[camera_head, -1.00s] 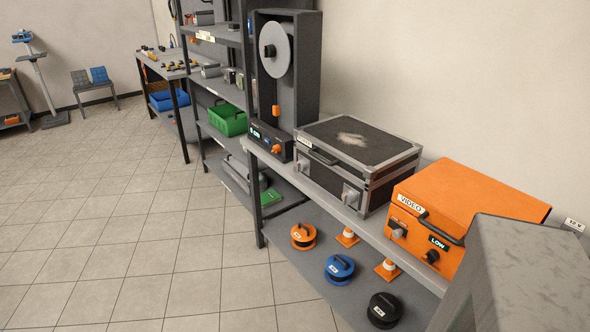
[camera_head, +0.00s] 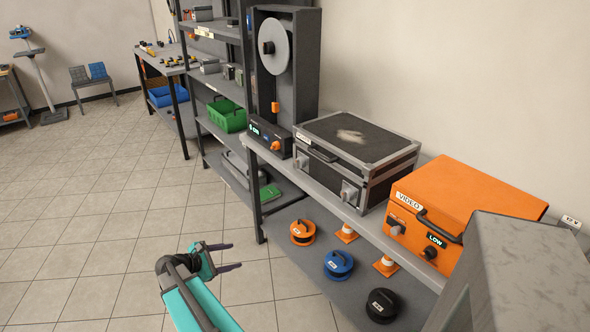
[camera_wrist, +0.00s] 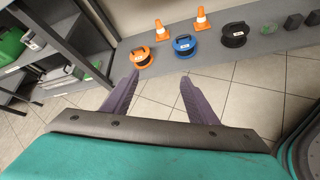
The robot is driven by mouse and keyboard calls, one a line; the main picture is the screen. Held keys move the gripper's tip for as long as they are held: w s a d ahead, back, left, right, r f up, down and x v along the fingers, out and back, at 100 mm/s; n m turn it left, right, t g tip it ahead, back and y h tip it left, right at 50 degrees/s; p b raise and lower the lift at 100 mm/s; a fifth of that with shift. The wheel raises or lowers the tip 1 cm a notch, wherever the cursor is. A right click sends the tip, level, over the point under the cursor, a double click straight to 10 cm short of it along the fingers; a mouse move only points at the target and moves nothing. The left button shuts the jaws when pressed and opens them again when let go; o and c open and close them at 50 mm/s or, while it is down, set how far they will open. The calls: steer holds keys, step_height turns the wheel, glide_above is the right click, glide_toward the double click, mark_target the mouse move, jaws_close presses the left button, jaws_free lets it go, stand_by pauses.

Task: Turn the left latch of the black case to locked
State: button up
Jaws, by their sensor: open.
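The black case (camera_head: 338,146) with silver edges stands shut on the shelf top in the head view. Its left latch (camera_head: 303,162) is a small grey block on the front face, left of the handle (camera_head: 323,155); its right latch (camera_head: 349,192) is near the right end. I cannot tell the latch's setting at this size. My gripper (camera_head: 229,256) is open and empty, over the floor in front of the shelf, well below and left of the case. In the wrist view its purple fingers (camera_wrist: 152,91) are spread apart. The case is outside the wrist view.
An orange VIDEO case (camera_head: 461,205) stands right of the black case, and a reel device (camera_head: 279,75) stands left. Cable reels (camera_head: 338,264) and orange cones (camera_head: 386,265) sit on the lower shelf. A grey block (camera_head: 530,280) fills the right corner. The floor at left is clear.

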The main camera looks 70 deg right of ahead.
steer(key=s+d+r+n+g+h, duration=0.1)
steer(key=s+d+r+g+h, duration=0.15)
steer(key=d+r, duration=1)
steer(key=n+g+h, duration=0.1)
steer(key=n+h, duration=0.1)
steer(key=h, duration=0.1)
glide_toward(299, 163)
steer(key=w+v, duration=0.1)
steer(key=v, duration=0.5)
steer(key=shift+s+d+m+y, duration=0.2)
steer(key=shift+d+m+y, duration=0.05)
steer(key=shift+d+m, duration=0.1)
steer(key=shift+d, duration=0.1)
steer(key=p+x, duration=0.2)
steer(key=x, duration=1.1)
steer(key=shift+s+d+p, duration=0.25)
steer(key=shift+s+p, duration=0.05)
steer(key=shift+c, duration=0.4)
steer(key=c, duration=1)
